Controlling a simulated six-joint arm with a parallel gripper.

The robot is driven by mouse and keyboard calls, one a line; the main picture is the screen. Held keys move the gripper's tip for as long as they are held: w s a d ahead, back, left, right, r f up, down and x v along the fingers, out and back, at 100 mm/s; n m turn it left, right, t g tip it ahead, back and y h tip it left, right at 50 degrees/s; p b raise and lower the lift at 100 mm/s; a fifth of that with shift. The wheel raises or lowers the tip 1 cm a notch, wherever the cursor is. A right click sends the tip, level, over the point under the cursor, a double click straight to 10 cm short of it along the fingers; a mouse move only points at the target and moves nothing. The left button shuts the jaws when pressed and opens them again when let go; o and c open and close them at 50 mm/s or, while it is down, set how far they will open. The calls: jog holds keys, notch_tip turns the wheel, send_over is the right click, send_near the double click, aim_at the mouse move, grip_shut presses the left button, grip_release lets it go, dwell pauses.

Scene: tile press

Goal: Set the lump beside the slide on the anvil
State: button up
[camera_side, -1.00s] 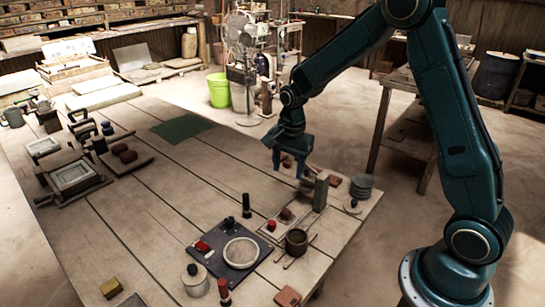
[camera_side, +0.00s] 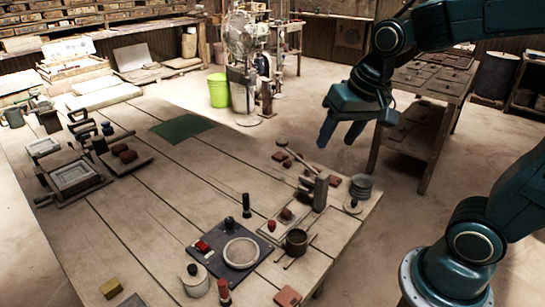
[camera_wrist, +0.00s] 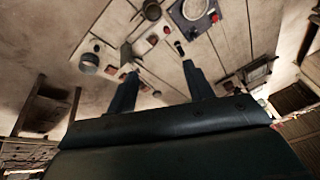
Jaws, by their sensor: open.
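A small brown lump (camera_side: 286,214) sits on a pale plate (camera_side: 268,231) beside an upright grey-brown block (camera_side: 321,191) near the table's right edge. I take the plate and block for the anvil and slide, but cannot be sure. The lump also shows in the wrist view (camera_wrist: 152,40), beyond my fingers. A long lever with a round knob (camera_side: 281,143) slants down toward the block. My gripper (camera_side: 336,143) is open and empty, raised behind the block and clear of everything. In the wrist view its two fingers (camera_wrist: 159,70) stand wide apart.
A dark pot (camera_side: 297,242) stands in front of the block. A slate board (camera_side: 219,262) with a round white dish (camera_side: 241,252) lies to the left. Stacked grey discs (camera_side: 361,187) are at the right edge. The table around the green mat (camera_side: 183,128) is clear.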

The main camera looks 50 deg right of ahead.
jog(key=s+a+r+n+t, duration=0.1)
jog(key=s+n, duration=0.4)
jog(key=s, duration=0.4)
jog(key=shift+s+a+t, duration=0.25)
jog(key=shift+s+t, duration=0.05)
jog(key=shift+s, duration=0.1)
jog(key=shift+r, duration=0.1)
jog(key=shift+c, duration=0.2)
